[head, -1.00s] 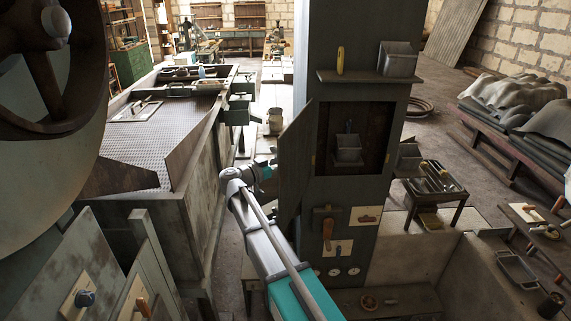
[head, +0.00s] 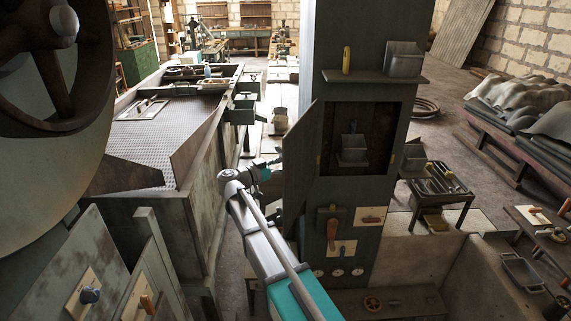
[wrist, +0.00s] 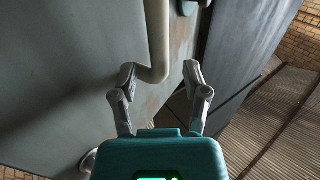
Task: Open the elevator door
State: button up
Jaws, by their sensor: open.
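The elevator is a tall dark column (head: 352,30). Its door (head: 303,160) stands swung out to the left, and the opening shows a grey bucket (head: 352,150) inside. My gripper (head: 272,166) is at the door's left side in the head view; its fingertips are hard to make out there. In the wrist view, my gripper (wrist: 159,72) is open. A cream bent handle (wrist: 156,40) on a grey panel (wrist: 70,70), apparently the door's face, reaches down between the spread fingers. I see gaps on both sides of the handle.
A long metal bench (head: 190,140) stands left of my arm. A large wheel (head: 55,65) fills the upper left. A small tool table (head: 440,187) stands right of the column. A shelf (head: 375,77) with a bucket juts from the column.

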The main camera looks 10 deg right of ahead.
jog(key=v, duration=0.9)
jog(key=shift+s+a, duration=0.25)
jog(key=shift+r, duration=0.1)
